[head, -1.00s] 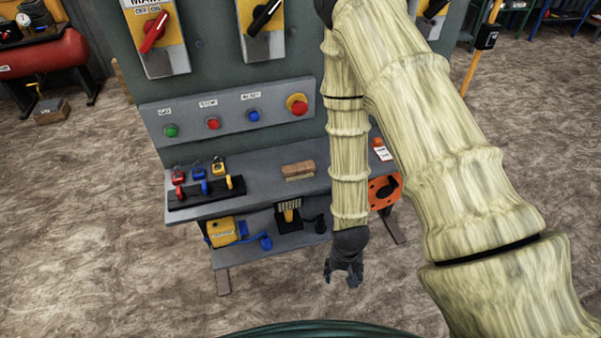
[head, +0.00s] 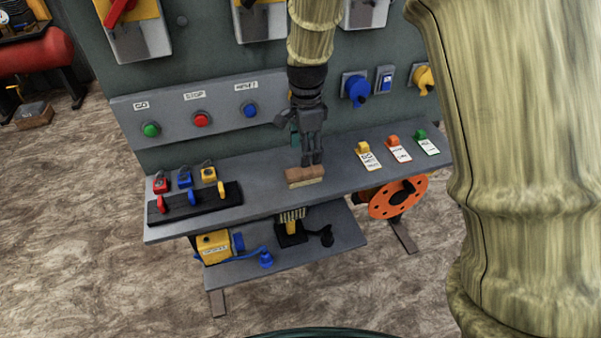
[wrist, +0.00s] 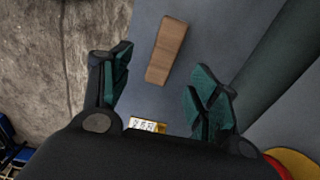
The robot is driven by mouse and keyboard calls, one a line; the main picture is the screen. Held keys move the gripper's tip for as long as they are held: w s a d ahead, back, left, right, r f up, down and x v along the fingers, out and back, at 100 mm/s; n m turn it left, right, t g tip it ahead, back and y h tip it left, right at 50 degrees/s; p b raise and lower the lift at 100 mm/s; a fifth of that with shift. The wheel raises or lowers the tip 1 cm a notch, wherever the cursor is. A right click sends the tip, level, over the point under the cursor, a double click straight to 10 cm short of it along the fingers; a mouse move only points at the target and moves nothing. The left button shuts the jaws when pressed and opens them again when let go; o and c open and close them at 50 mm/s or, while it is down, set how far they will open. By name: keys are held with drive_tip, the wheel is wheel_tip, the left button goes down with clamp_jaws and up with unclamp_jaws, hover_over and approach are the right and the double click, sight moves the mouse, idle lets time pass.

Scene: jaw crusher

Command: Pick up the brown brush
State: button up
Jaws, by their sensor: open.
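The brown brush (head: 305,177) lies on the upper shelf of the grey bench, with a brown wooden top and paler bristles below. In the wrist view its wooden back (wrist: 166,50) shows beyond and between the two fingers. My gripper (head: 313,160) hangs from above, just over the brush in the head view. In the wrist view my gripper (wrist: 160,92) is open and empty, with its dark green finger pads apart. The brush is not between the pads. The exact height gap cannot be told.
Push buttons (head: 200,119) and switches line the panel behind. An orange disc (head: 397,197) hangs under the right end.

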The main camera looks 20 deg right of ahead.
sight(304, 170)
drive_tip(key=shift+w+a+r, duration=0.15)
drive_tip(key=shift+w+r, duration=0.15)
drive_tip(key=shift+w, duration=0.15)
drive_tip(key=shift+s+f, duration=0.1)
drive_tip(key=shift+f, duration=5.1)
drive_tip(key=c, duration=1.2)
